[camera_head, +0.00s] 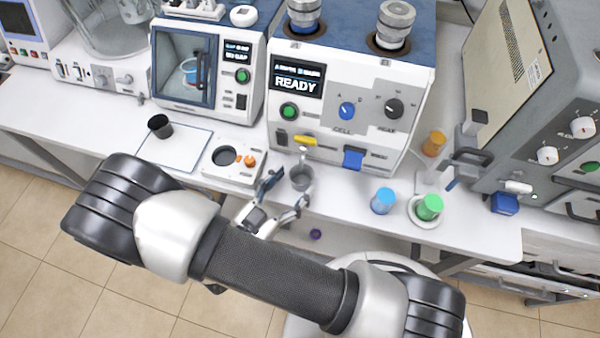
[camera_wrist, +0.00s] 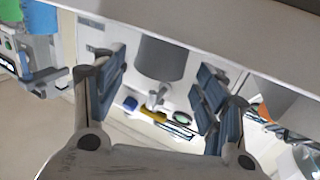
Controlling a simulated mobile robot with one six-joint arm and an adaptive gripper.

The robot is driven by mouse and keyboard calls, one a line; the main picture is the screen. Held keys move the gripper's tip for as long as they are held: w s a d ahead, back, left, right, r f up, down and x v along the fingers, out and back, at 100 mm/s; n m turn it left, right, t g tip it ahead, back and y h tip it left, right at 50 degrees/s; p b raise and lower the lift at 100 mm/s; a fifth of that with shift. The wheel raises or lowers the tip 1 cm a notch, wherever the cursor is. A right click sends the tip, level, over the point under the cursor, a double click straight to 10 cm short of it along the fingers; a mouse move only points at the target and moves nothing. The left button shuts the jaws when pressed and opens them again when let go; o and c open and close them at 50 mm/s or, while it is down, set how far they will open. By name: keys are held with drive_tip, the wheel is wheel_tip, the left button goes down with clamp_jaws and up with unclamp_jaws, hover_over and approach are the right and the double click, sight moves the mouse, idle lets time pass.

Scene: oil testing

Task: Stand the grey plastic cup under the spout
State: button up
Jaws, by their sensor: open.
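The grey plastic cup (camera_head: 302,178) stands upright on the bench at the front of the machine showing READY (camera_head: 350,100). The metal spout (camera_head: 303,152) is at the machine's lower front, just above and behind the cup in the head view; exact alignment is hard to tell. My gripper (camera_head: 286,190) is open, close to the cup on its near left side. In the wrist view the cup (camera_wrist: 162,58) lies between the two blue-padded fingers, with a gap on each side, and the spout (camera_wrist: 156,98) shows beside its rim.
A white block with a round hole (camera_head: 232,172) is left of my gripper. Blue (camera_head: 383,201), green (camera_head: 429,207) and orange (camera_head: 434,144) cups stand at right. A purple object (camera_head: 316,235) lies below the bench edge.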

drive_tip(key=p+v, duration=0.1)
drive_tip(key=v, duration=0.7)
idle(0.4)
